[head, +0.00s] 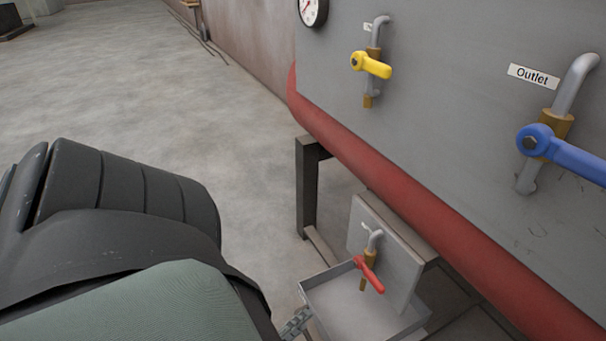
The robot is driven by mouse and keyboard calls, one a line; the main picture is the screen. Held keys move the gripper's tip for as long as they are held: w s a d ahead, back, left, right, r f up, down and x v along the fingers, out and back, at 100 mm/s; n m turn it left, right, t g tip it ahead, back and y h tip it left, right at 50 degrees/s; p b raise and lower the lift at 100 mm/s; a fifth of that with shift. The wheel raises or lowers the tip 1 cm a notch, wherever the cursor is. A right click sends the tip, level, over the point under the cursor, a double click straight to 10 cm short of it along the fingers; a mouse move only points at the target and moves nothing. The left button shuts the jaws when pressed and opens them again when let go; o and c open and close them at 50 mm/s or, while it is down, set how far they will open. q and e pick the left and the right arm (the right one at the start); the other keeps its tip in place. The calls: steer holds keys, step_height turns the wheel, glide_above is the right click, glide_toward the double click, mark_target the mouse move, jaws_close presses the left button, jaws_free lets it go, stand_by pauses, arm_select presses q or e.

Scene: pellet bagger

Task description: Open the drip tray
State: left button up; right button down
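The drip tray (330,281) is a shallow grey metal box at the bottom of the view, below a small tap with a red handle (369,274). Its open top and inner floor show; its near edge runs toward the bottom of the picture. A small part of my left gripper (297,323) shows at the tray's left side, close to its wall. My own arm hides the rest of this gripper, so I cannot tell whether it touches the tray or how its fingers stand. My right gripper is not in view.
A large grey tank (440,110) with a red lower edge (420,205) overhangs the tray. It carries a yellow valve handle (373,66) and a blue one (570,155) by the Outlet label (533,76). A dark support leg (307,188) stands behind the tray.

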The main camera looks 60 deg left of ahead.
arm_select(q)
steer(key=s+d+p, duration=0.1)
steer(key=s+d, duration=0.1)
steer(key=s, duration=0.3)
steer(key=shift+s+r, duration=0.15)
steer(key=shift+s, duration=0.25)
steer(key=shift+d+p, duration=0.1)
steer(key=shift+p, duration=0.25)
